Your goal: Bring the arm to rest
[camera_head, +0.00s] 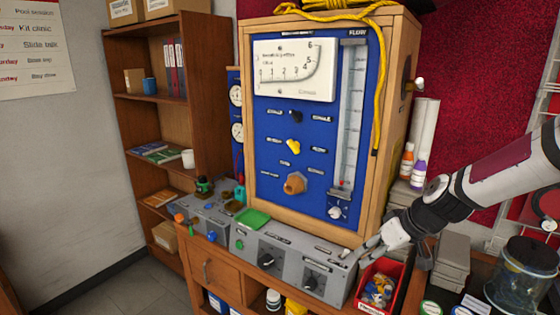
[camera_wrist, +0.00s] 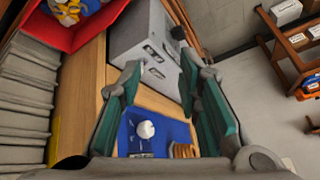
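My gripper (camera_head: 368,250) is at the right front corner of the blue testbench panel (camera_head: 262,160), above the right end of the grey control box (camera_head: 290,262). In the wrist view my gripper (camera_wrist: 160,78) has its two green-padded fingers apart, with nothing held between them. Past the fingers show the grey box (camera_wrist: 145,40) and part of the blue panel (camera_wrist: 165,127) with a white knob (camera_wrist: 145,129). My arm reaches in from the right. Whether a finger touches the box is unclear.
A red bin (camera_head: 362,301) with small parts lies just below my gripper. Bottles (camera_head: 407,160) and grey stacked boxes (camera_head: 452,262) stand nearby, with a glass jar (camera_head: 522,275) at the far right. A bookshelf (camera_head: 130,110) stands at the left. Open floor lies at the lower left.

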